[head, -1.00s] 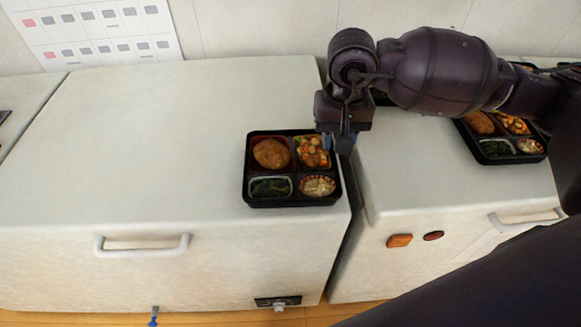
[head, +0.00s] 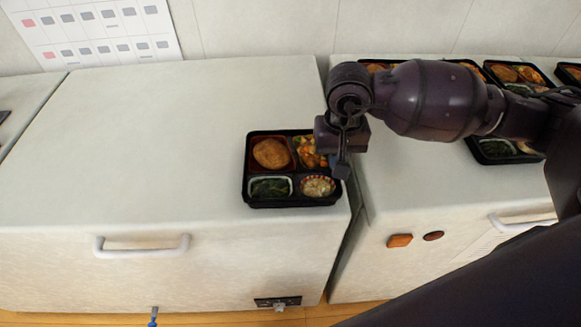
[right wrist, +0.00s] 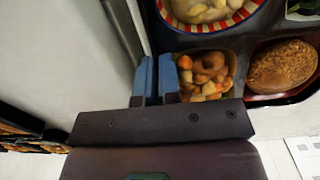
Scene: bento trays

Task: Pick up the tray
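A black bento tray (head: 293,203) lies flat near the right front corner of the left white counter. It has several compartments, with a brown fried piece, mixed vegetables, dark greens and a pale side dish. My right gripper (head: 342,165) points down at the tray's right edge and hides part of it. In the right wrist view, its two blue fingers (right wrist: 155,80) are close together on either side of the tray's side wall, beside the vegetable compartment (right wrist: 205,75). They look shut on that wall. My left gripper is not in view.
The left counter (head: 150,150) is clear left of the tray. A narrow gap separates it from the right counter (head: 400,195), which holds several more trays, partly hidden by my arm. A handle (head: 142,246) is on the left counter's front.

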